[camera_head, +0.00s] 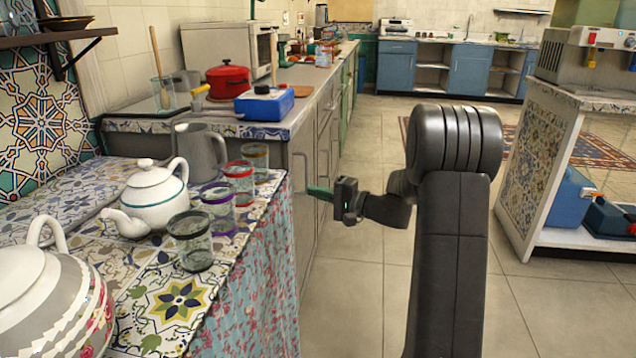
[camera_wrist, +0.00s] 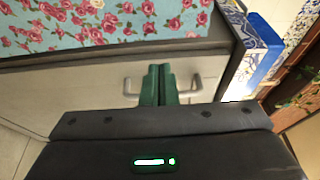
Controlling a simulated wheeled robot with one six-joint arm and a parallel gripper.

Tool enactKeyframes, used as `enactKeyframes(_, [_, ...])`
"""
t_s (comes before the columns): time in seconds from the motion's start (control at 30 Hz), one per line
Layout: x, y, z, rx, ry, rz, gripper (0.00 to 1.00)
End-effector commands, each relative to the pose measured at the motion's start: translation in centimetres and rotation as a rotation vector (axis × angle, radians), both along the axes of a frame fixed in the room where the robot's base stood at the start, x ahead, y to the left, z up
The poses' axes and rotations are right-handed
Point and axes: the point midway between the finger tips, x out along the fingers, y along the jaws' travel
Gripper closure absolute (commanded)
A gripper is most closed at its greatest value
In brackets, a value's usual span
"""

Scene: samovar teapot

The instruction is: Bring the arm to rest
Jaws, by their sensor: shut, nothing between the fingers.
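My gripper (camera_head: 318,191) is in the middle of the head view, at the end of my dark arm. It points left toward the grey cabinet fronts, beside the cloth-covered table. In the wrist view its two green fingers (camera_wrist: 158,84) are together with nothing between them. I cannot tell how far the fingertips are from the cabinet.
The patterned table (camera_head: 150,325) at left holds a white teapot (camera_head: 155,196), a grey pitcher (camera_head: 200,152), several glasses and a large patterned pot (camera_head: 50,300). A counter behind holds a red pot (camera_head: 228,80) and blue box (camera_head: 264,104). Tiled floor (camera_head: 345,280) is clear around my arm.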

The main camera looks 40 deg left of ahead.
Motion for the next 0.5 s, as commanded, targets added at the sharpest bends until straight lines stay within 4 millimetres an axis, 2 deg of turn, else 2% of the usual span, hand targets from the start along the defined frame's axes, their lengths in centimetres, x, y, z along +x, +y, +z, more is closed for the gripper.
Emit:
enactKeyframes(0.2, [-2.8,-1.5,0.1,0.0,0.001,0.0,1.0])
enactKeyframes(0.5, [-4.0,-2.1,0.0,0.0,0.0,0.0,1.0])
